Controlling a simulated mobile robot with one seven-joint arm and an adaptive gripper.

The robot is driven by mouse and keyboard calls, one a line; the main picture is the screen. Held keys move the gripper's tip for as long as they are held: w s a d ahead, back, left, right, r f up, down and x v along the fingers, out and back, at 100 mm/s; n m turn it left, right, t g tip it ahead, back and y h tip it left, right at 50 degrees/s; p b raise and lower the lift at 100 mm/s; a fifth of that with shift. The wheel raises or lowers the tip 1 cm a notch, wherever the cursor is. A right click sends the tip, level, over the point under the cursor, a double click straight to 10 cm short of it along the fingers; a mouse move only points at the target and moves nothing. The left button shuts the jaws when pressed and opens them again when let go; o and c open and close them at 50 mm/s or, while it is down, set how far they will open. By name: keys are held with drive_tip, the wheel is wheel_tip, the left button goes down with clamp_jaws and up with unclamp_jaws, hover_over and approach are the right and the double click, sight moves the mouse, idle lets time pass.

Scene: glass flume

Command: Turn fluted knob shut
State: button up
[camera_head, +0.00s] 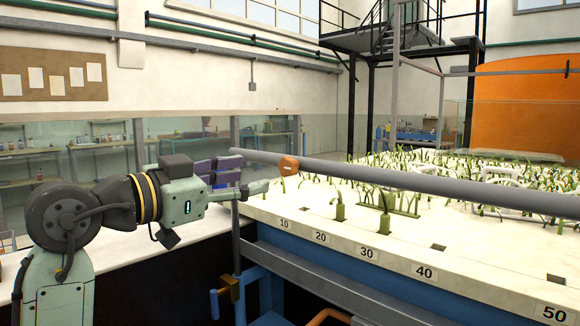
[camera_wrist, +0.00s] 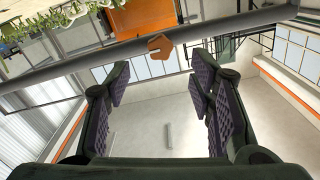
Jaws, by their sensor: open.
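An orange faceted knob (camera_head: 289,166) sits on a long grey pipe that runs above the glass flume's front edge. I take it to be the fluted knob; its flutes are too small to make out. In the wrist view the knob (camera_wrist: 160,46) lies near the top middle, with a small notch-like mark on its face. My gripper (camera_head: 250,178) is just left of the knob in the head view, apart from it. In the wrist view my gripper (camera_wrist: 160,85) is open and empty, its purple-padded fingers spread to either side below the knob.
The grey pipe (camera_head: 420,182) crosses to the right over a pale bed (camera_head: 300,208) with green plant-like strands and numbered marks along its edge. A grey upright post (camera_head: 235,130) stands behind my gripper. An orange curved part (camera_head: 328,316) shows at the bottom edge.

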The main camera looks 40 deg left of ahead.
sight(284, 170)
drive_tip(key=w, duration=0.3)
drive_tip(key=w+p, duration=0.1)
drive_tip(key=w, duration=0.2)
drive_tip(key=w+p, duration=0.1)
drive_tip(key=w, duration=0.2)
drive_tip(key=shift+w+d, duration=0.2)
drive_tip(key=shift+d, duration=0.15)
drive_tip(key=c, duration=1.2)
drive_tip(key=shift+o, duration=0.2)
